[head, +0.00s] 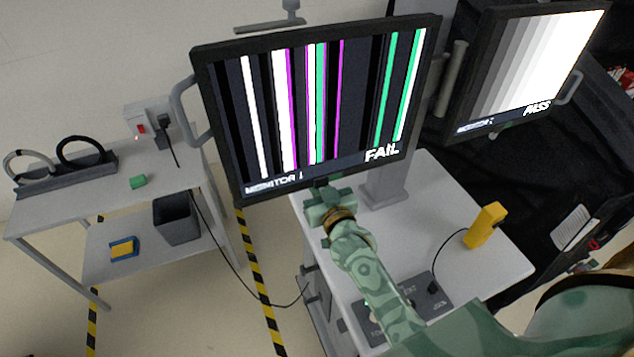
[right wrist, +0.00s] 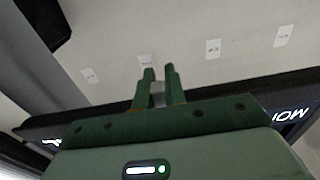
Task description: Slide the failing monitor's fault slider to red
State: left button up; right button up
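The failing monitor (head: 300,110) shows coloured vertical stripes with the words FAIL and MONITOR 1. My right gripper (head: 323,184) is at the middle of its lower edge; the fingertips are hard to make out there. In the right wrist view the two green fingers (right wrist: 160,73) stand a small gap apart, with pale surface showing between them. They reach past the monitor's dark edge (right wrist: 100,112). I cannot make out the fault slider; the gripper may hide it. My left gripper is not in view.
A second monitor (head: 525,70) reading PASS stands at the right. The white cart (head: 430,200) below carries a yellow handheld device (head: 486,225) and a dark control box (head: 425,292). A side table (head: 85,195) stands left. Small white plates (right wrist: 213,48) show on a pale surface.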

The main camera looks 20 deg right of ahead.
jog(key=shift+s+d+p, duration=0.1)
jog(key=shift+d+p, duration=0.3)
jog(key=shift+d, duration=1.5)
grip_shut()
jog(key=o, duration=0.7)
grip_release()
jog(key=shift+o, duration=0.2)
jog(key=shift+d, duration=0.15)
jog(key=shift+s, duration=0.15)
jog(key=b, duration=0.2)
send_near(333, 179)
jog(key=s+f, duration=0.2)
jog(key=s, duration=0.2)
jog(key=shift+s+d, duration=0.15)
jog(key=shift+d, duration=0.25)
